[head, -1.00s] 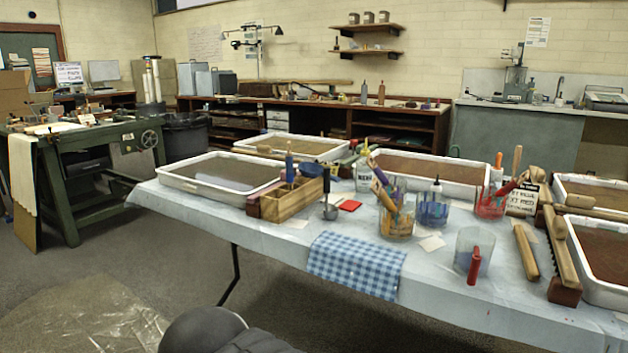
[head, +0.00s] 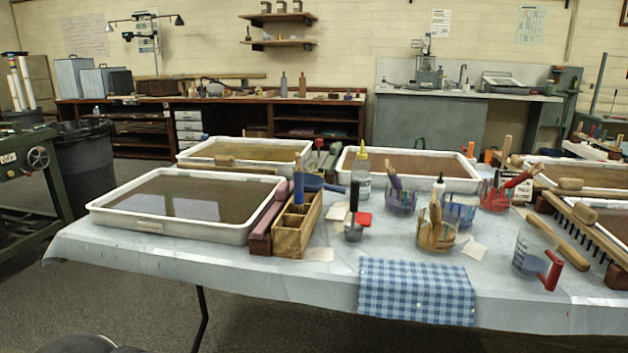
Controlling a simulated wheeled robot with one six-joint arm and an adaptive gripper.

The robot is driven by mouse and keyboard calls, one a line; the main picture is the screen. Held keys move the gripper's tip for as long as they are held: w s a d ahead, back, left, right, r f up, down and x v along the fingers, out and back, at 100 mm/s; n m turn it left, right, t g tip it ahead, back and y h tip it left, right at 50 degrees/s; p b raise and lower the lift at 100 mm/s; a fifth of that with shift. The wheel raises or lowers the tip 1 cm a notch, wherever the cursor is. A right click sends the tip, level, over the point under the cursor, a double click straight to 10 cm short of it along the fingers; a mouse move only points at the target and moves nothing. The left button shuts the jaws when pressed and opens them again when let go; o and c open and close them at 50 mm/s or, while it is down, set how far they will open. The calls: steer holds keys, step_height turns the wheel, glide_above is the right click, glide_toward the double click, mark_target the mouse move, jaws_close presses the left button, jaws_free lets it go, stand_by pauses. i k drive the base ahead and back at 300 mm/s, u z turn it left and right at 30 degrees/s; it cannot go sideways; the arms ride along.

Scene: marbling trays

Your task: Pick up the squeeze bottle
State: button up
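A clear squeeze bottle (head: 361,182) with a yellow nozzle cap stands upright on the covered table (head: 320,285), behind the black-handled tool and left of the jar with brushes. Its lower part shows between the things around it. A small white bottle top with a dark tip (head: 439,187) shows by the blue jar; its lower part is hidden. My gripper is not in view; only a dark rounded part of my own body shows at the bottom left.
White trays (head: 120,219) of liquid, a wooden caddy (head: 290,240), jars of brushes (head: 436,237) and a clear pitcher with a red handle (head: 530,252) crowd the table. A blue checked cloth (head: 416,290) hangs over the front edge. Grey floor in front is open.

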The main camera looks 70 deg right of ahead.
mark_target(360, 169)
steer(key=i, duration=0.9)
steer(key=z, duration=2.3)
